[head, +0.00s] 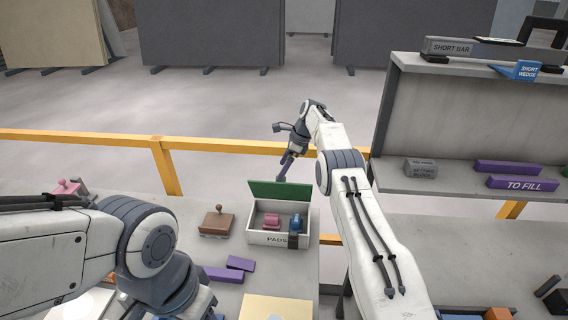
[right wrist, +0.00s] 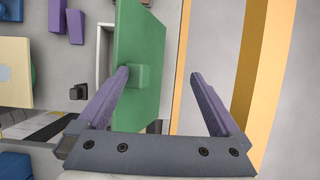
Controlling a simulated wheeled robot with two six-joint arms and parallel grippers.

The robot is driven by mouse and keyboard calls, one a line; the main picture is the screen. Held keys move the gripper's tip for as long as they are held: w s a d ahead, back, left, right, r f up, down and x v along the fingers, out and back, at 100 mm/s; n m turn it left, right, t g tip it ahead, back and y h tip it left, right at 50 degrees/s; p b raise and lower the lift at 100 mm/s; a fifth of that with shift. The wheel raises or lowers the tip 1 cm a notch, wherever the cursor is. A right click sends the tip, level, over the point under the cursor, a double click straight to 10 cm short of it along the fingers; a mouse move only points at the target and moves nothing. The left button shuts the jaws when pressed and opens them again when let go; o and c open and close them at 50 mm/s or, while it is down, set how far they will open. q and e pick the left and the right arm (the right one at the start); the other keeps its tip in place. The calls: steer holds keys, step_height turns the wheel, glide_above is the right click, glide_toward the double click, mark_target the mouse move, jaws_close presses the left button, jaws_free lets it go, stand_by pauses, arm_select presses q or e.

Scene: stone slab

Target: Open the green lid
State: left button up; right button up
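The green lid (head: 280,192) stands raised along the back edge of the white box marked PADS (head: 258,238). The box's inside shows, with a pink piece (head: 271,220) and a blue piece (head: 296,224). In the right wrist view the lid (right wrist: 140,35) has a small green knob (right wrist: 137,77). My right gripper (head: 282,177) is just behind the lid. In the right wrist view my right gripper (right wrist: 160,76) has its purple fingers wide apart, the left one overlapping the knob; I cannot tell if they touch. My left gripper's fingers are not visible.
A brown stamp-like piece (head: 216,221) and purple blocks (head: 240,263) lie left of the box. A yellow rail (head: 215,142) runs behind the slab. A grey shelf (head: 430,180) with labelled blocks stands at the right.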

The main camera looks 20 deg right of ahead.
steer(key=f, duration=0.3)
steer(key=shift+s, duration=0.2)
steer(key=b+v, duration=0.1)
steer(key=v, duration=1.2)
steer(key=shift+w+a+r, duration=0.35)
steer(key=shift+w, duration=0.05)
